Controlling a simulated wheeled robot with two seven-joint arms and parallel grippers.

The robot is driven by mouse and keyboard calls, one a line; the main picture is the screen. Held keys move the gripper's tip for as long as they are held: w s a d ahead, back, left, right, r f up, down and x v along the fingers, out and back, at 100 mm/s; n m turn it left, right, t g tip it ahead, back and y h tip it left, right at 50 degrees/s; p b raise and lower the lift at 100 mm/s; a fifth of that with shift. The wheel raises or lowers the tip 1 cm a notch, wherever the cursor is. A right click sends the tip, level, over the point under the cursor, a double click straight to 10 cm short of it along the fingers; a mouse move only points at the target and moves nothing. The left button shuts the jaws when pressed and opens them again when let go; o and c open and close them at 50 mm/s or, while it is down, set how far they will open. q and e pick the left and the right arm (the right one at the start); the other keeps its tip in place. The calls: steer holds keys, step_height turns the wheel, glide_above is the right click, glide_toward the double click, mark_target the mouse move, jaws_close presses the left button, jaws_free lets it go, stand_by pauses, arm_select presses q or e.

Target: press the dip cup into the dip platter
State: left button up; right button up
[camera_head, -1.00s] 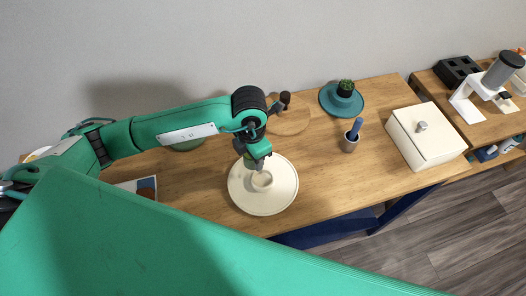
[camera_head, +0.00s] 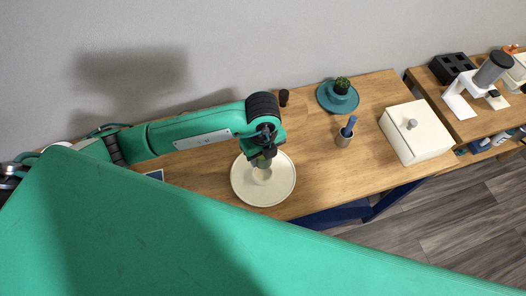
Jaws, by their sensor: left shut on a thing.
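The dip platter (camera_head: 278,190) is a round cream plate lying flat on the wooden table. The dip cup (camera_head: 261,174) is a small cream cup at the platter's middle, partly hidden by my left gripper. My left gripper (camera_head: 262,163) comes down over the platter from above and is shut on the dip cup. I cannot tell whether the cup is fully seated or slightly raised. My right gripper is not in view.
On the wooden table (camera_head: 310,190), a teal dish (camera_head: 326,103) holds a small cactus (camera_head: 342,86). A cup with a blue-handled item (camera_head: 345,136) and a cream box (camera_head: 416,138) stand to the right. A dark cylinder (camera_head: 284,97) is behind my arm. A second table adjoins at right.

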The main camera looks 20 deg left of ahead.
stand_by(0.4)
arm_select(q)
steer(key=shift+f+b, duration=2.4)
steer(key=shift+f, duration=0.55)
steer(key=shift+f+b, duration=0.9)
steer(key=shift+f, duration=0.05)
steer(key=o, duration=1.1)
step_height(320, 180, up, 12)
steer(key=shift+r+b, duration=0.15)
steer(key=shift+b, duration=0.75)
steer(key=shift+r, duration=0.75)
